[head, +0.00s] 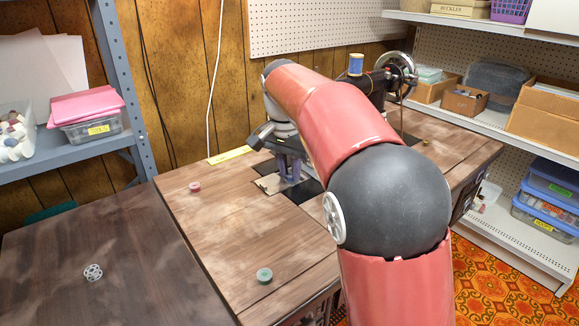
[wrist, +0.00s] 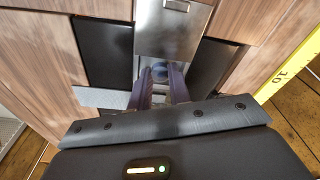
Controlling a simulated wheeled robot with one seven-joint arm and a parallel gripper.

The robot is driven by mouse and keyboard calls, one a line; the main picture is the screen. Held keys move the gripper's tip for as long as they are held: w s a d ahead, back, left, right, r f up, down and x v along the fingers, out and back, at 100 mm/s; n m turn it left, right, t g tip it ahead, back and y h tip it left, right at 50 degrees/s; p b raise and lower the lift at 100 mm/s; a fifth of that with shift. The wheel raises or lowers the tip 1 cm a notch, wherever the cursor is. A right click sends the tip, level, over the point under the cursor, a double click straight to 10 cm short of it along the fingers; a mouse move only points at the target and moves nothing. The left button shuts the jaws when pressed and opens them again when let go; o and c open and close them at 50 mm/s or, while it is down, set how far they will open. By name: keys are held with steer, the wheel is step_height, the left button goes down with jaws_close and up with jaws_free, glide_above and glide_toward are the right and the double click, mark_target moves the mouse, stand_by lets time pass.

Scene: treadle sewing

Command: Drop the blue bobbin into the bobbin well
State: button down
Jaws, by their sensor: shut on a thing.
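My gripper (head: 291,174) is low over the sewing machine bed, its fingers pointing down. The bobbin is hidden in the head view. It is over or near the metal plate (wrist: 172,30) of the bed, between two dark panels. The bobbin well itself cannot be made out; the fingers and bobbin cover the area around it. I cannot tell whether the bobbin touches the bed.
A pale openwork bobbin (head: 92,272) lies on the darker left table. A yellow ruler (head: 229,155) lies behind. The blue spool (head: 356,63) tops the machine.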

steer(key=c, duration=1.2)
jaws_free()
steer(key=shift+f, duration=0.1)
steer(key=shift+c, duration=0.2)
step_height(320, 180, up, 8)
steer(key=p, duration=0.1)
steer(key=shift+s+a, duration=0.3)
steer(key=shift+s, duration=0.1)
steer(key=shift+f, duration=0.15)
